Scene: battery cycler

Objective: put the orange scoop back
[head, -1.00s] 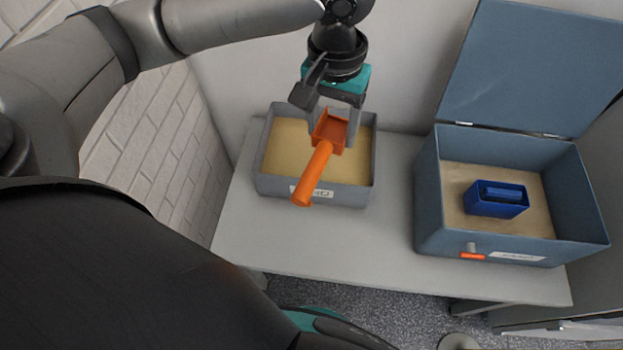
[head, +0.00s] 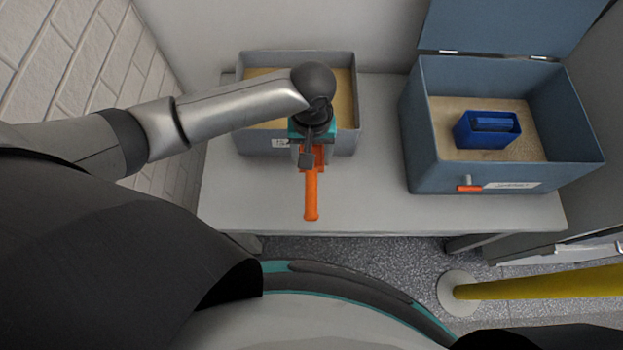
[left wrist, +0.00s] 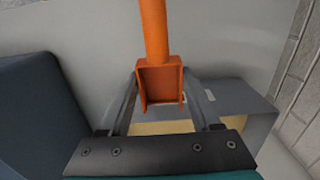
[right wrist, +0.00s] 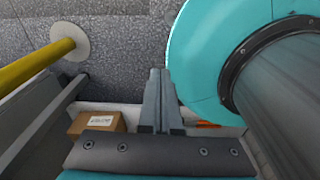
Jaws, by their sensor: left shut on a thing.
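My left gripper (head: 312,158) is shut on the orange scoop (head: 312,195). The scoop's handle points toward the table's front edge; my gripper partly hides its tray. The left wrist view shows the scoop's tray (left wrist: 160,84) between the two fingers. The scoop is held above the table, just in front of the grey sand bin (head: 352,140). My arm covers part of that bin. My right gripper (right wrist: 157,75) shows only in the right wrist view, fingers together and empty.
A blue box (head: 432,168) with its lid open stands at the right, holding sand and a dark blue container (head: 487,130). The grey table (head: 370,205) is clear in front. The right wrist view shows a cardboard box (right wrist: 97,122).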

